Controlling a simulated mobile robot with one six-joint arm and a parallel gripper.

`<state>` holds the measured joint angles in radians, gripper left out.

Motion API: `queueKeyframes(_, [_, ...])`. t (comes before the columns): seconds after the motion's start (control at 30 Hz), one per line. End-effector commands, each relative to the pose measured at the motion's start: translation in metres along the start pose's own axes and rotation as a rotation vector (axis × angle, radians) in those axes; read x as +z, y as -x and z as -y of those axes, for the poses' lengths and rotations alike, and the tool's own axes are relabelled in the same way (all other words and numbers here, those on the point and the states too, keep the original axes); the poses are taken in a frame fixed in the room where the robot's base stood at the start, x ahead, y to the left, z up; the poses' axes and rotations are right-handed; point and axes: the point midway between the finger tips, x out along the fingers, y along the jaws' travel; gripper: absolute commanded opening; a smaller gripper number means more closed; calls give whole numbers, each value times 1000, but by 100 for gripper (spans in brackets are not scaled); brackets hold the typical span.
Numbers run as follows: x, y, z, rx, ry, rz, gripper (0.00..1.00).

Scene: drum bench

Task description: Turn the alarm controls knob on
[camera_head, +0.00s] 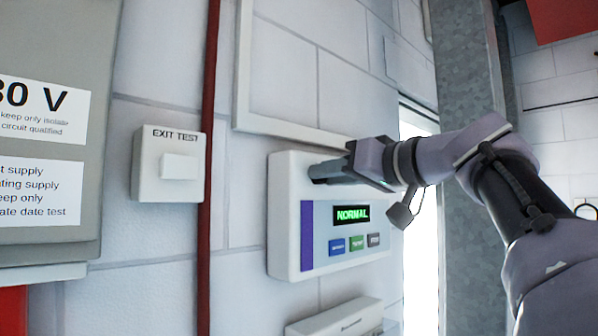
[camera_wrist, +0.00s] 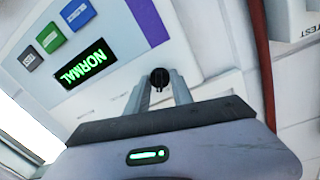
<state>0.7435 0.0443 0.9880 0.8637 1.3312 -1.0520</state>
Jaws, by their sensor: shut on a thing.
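The alarm panel (camera_head: 285,235) is a white box on the wall with a purple stripe, a green "NORMAL" display (camera_head: 351,214) and several coloured buttons. My gripper (camera_head: 318,172) reaches its upper part from the right. In the wrist view the small round black knob (camera_wrist: 160,78) sits between the fingertips of my gripper (camera_wrist: 159,84), which is shut on it. The knob shows a short slot or pointer along the fingers' direction. In the head view my fingers hide the knob. The display also shows in the wrist view (camera_wrist: 82,70), reading "NORMAL".
An "EXIT TEST" box (camera_head: 168,165) is on the wall to the left, past a red vertical pipe (camera_head: 209,120). A grey cabinet (camera_head: 105,60) stands at the far left. Another white box (camera_head: 340,318) is below the panel. A metal column (camera_head: 465,80) stands behind my arm.

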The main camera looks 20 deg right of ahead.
Motion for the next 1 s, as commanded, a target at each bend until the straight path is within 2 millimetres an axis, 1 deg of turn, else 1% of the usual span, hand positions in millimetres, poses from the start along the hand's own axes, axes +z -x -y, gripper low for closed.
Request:
queueKeyframes(0.7, [-4,0,-1,-8,-670,49,0])
queueKeyframes(1.0, [-4,0,-1,-13,-909,67,0])
